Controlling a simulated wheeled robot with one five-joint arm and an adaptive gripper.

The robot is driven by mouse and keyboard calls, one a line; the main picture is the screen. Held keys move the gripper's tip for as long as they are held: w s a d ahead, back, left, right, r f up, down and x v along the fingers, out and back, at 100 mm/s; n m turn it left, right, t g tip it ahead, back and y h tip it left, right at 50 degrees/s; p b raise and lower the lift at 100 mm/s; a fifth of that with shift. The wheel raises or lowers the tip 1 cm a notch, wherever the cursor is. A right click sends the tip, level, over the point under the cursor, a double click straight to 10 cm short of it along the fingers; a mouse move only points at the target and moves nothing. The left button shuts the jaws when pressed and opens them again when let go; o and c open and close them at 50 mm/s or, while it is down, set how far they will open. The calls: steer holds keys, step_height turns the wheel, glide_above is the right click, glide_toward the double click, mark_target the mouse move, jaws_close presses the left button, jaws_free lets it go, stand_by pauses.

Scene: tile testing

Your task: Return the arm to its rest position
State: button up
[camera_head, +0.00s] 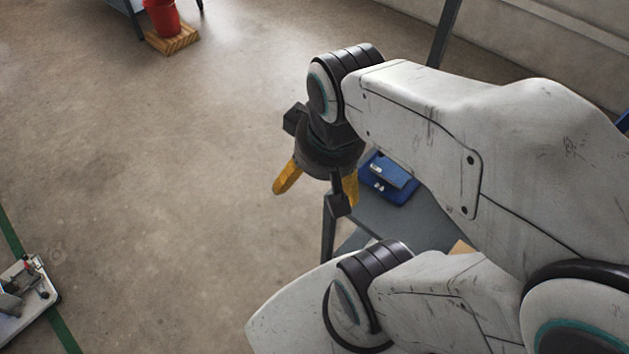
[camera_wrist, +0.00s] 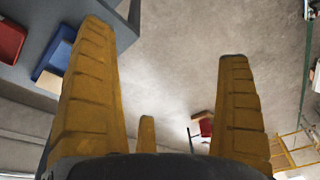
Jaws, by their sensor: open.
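My gripper (camera_head: 318,186) hangs below the bent wrist of my white arm, in the middle of the head view. Its yellow fingers are spread apart with nothing between them. The fingers also show in the wrist view (camera_wrist: 180,75), wide apart with bare floor between them. In the head view the gripper is beside the near left edge of a grey table (camera_head: 400,222). My arm hides much of that table.
A blue item (camera_head: 388,180) lies on the grey table; a blue tray (camera_wrist: 55,60) and a red tray (camera_wrist: 10,40) show in the wrist view. A red bucket (camera_head: 162,17) stands on a wooden pallet (camera_head: 174,40) at the back. Open floor is left of the gripper.

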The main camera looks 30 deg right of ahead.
steer(key=shift+s+a+f+n, duration=0.2)
steer(key=shift+s+a+n, duration=0.5)
steer(key=shift+a, duration=0.05)
step_height(320, 180, up, 6)
steer(key=p, duration=0.6)
steer(key=shift+r, duration=0.15)
steer(key=shift+c, duration=0.4)
